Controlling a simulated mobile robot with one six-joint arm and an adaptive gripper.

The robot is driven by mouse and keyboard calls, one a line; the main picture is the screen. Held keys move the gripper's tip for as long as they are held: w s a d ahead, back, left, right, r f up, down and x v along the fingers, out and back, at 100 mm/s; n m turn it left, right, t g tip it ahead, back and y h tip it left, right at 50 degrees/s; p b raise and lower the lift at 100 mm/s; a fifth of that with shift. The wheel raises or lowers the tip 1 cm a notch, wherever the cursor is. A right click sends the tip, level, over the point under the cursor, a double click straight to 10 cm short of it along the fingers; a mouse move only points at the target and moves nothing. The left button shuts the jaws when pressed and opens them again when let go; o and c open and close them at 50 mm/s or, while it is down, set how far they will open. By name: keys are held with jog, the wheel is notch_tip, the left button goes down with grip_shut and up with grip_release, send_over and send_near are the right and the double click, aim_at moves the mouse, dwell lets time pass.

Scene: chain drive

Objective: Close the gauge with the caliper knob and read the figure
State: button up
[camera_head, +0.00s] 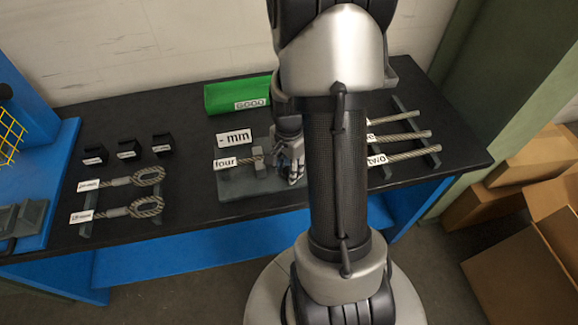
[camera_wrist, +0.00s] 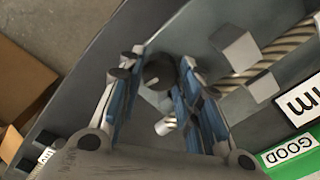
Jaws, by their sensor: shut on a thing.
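The gauge (camera_head: 238,186) is a grey plate on the black bench with light grey blocks on it. A wire rope tagged "four" (camera_head: 224,162) lies across it; the rope (camera_wrist: 268,55) also shows in the wrist view beside two pale blocks (camera_wrist: 238,50). The sign (camera_head: 234,137) behind the gauge reads "- mm", with no figure. My gripper (camera_head: 293,168) is at the gauge's right end. In the wrist view my gripper (camera_wrist: 158,78) has its blue-padded fingers shut on the dark round caliper knob (camera_wrist: 158,70), which bears a white mark. My arm hides part of the bench.
A green bin marked "GOOD" (camera_head: 222,97) stands behind. Several ropes lie on a rack (camera_head: 406,105) at right. Two looped ropes (camera_head: 150,178) and three small black blocks (camera_head: 127,148) are at left. Cardboard boxes (camera_head: 520,240) stand on the floor at right.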

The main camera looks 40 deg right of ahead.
jog(key=shift+m, duration=0.3)
jog(key=o, duration=1)
jog(key=shift+o, duration=0.2)
